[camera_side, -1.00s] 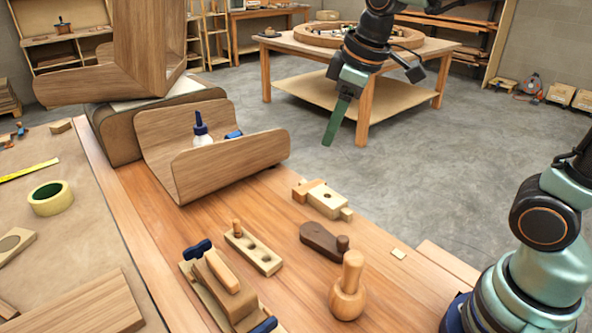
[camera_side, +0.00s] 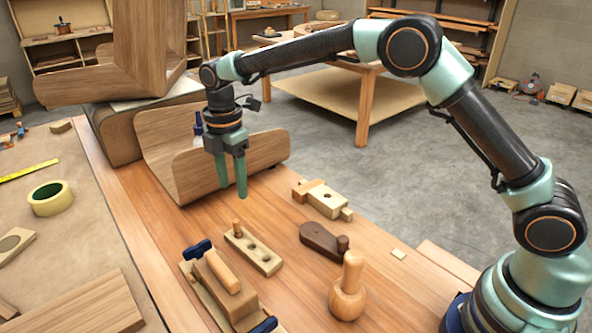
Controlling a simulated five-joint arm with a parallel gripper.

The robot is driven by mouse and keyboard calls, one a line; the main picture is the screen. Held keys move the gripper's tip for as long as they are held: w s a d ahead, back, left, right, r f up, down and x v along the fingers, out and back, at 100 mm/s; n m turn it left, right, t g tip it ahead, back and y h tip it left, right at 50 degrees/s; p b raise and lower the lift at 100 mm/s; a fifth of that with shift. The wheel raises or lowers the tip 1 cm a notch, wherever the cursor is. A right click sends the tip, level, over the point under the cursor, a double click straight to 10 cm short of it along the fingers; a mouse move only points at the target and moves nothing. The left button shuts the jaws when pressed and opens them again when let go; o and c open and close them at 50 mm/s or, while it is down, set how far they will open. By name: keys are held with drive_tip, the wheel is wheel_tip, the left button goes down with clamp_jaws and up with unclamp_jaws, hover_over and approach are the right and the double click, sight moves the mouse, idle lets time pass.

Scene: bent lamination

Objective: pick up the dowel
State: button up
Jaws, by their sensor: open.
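A short wooden dowel (camera_side: 236,226) stands upright at one end of a pale block (camera_side: 256,253) with round holes, on the workbench. My gripper (camera_side: 232,190) points down with its two green fingers parted and nothing between them. Its fingertips appear just above the dowel in the picture, apart from it. How far in front of or behind the dowel they are, I cannot tell.
A bent wooden shell (camera_side: 229,167) stands behind my gripper, with a glue bottle (camera_side: 198,127) partly hidden by it. A clamped wooden piece (camera_side: 222,283), a dark wooden tool (camera_side: 324,242), a wooden mallet (camera_side: 348,289) and a jointed block (camera_side: 324,199) lie around the dowel's block.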

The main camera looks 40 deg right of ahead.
sight(236, 221)
wheel_tip(236, 221, down, 7)
drive_tip(key=shift+r, duration=0.2)
drive_tip(key=shift+a+f, duration=0.15)
drive_tip(key=shift+f, duration=1.15)
drive_tip(key=shift+a+f, duration=0.1)
drive_tip(key=shift+f, duration=1.15)
clamp_jaws()
